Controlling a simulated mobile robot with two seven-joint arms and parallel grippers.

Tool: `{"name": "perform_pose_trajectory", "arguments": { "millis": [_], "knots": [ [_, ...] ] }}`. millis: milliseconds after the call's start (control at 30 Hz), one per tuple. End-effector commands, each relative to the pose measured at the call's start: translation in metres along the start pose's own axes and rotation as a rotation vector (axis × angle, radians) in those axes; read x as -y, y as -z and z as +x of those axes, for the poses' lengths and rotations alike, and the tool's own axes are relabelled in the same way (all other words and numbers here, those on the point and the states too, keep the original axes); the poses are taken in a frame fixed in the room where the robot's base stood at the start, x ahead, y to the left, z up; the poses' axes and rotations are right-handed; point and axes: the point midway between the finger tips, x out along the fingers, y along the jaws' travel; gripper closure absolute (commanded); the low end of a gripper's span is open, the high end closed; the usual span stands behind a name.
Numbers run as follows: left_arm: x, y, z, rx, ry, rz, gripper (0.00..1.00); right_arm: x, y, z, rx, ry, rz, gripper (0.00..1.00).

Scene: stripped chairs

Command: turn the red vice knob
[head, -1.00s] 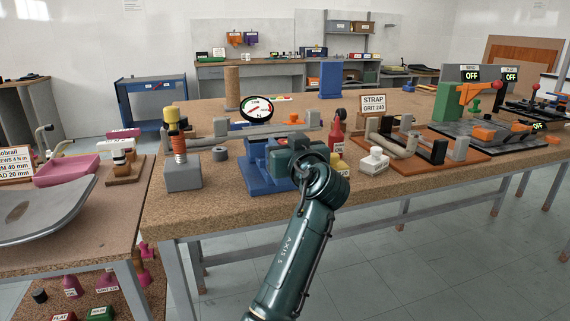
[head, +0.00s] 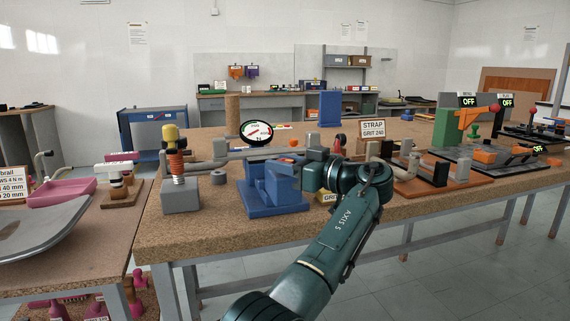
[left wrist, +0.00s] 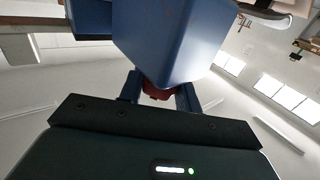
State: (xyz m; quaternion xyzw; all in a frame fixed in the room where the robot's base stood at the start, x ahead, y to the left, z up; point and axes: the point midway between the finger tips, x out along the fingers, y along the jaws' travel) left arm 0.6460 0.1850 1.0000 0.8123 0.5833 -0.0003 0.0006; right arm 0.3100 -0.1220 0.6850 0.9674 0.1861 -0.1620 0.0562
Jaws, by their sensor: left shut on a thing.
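The blue vice (head: 268,192) stands on the front part of the cork-topped bench. My left gripper (head: 308,178) is at the vice's right side, largely hidden by my wrist in the head view. In the left wrist view, my left gripper (left wrist: 158,94) has its two fingers on either side of the red vice knob (left wrist: 158,90). It is shut on the knob. The blue vice body (left wrist: 175,40) is right above the knob there. The knob is hidden in the head view. My right gripper is not in view.
A round dial (head: 257,133) stands behind the vice. A grey block with a spring and yellow top (head: 176,165) is at left. A STRAP sign (head: 372,129) and a brown board with clamps (head: 440,187) are at right. The bench front edge is near my arm.

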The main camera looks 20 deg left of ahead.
Motion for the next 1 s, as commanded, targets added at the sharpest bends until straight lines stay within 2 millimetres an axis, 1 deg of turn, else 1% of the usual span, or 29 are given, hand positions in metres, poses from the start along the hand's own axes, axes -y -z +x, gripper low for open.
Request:
{"name": "perform_pose_trajectory", "arguments": {
  "millis": [33,533,567,600,800,1000],
  "knots": [
    [-0.0013,0.0047,0.0028,-0.008,0.0,-0.005,0.9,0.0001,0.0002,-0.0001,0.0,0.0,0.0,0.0],
    [-0.0007,0.0047,0.0031,-0.008,0.014,-0.006,0.9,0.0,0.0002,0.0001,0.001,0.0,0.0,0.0],
    [-0.0008,0.0048,0.0031,-0.008,0.014,-0.006,0.64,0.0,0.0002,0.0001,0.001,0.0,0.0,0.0],
    [-0.0008,0.0045,0.0029,-0.008,0.014,-0.006,0.61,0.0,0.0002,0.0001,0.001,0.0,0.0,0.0],
    [-0.0007,0.0027,0.0015,-0.005,0.014,-0.003,0.45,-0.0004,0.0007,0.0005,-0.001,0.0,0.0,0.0],
    [-0.0006,0.0017,0.0009,-0.004,0.014,-0.002,0.45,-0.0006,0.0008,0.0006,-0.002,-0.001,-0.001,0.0]
  ]
}}
